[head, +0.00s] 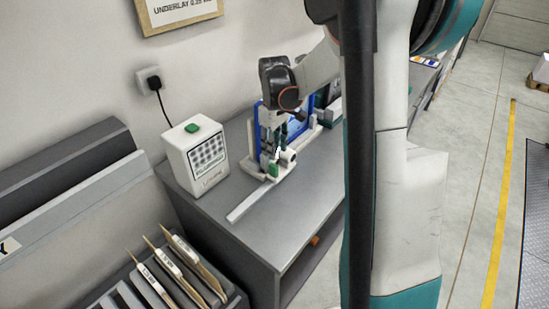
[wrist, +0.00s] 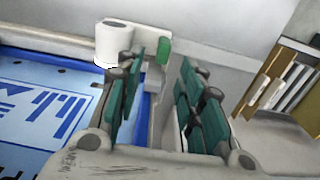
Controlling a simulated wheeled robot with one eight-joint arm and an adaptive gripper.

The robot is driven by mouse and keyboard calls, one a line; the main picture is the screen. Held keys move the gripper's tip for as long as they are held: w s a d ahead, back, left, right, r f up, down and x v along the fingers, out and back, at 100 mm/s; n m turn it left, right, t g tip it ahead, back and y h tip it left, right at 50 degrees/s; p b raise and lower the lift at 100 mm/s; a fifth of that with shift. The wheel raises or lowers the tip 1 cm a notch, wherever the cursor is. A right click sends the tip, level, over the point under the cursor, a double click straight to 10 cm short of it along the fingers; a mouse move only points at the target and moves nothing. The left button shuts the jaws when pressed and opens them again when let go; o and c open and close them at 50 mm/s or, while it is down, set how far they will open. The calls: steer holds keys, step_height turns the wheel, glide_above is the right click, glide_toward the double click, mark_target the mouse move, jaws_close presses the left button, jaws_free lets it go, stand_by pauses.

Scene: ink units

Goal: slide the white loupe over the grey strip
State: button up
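The white loupe (head: 287,158) stands on the grey table with a green part (head: 273,169) at its front. In the wrist view, the loupe (wrist: 117,38) shows as a white cylinder, with the green part (wrist: 164,49) to its right. The light grey strip (head: 250,201) lies flat on the table and runs from the loupe toward the front left. My gripper (head: 271,138) is low over the table at the loupe. In the wrist view, my gripper (wrist: 164,72) has its fingers apart, with the green part beyond the gap. I cannot tell whether they touch it.
A white box (head: 194,155) with a green button stands to the left on the table (head: 300,205). A blue panel (wrist: 40,100) lies behind the loupe. The table's front is mostly clear.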

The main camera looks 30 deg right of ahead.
steer(key=shift+r, duration=1.6)
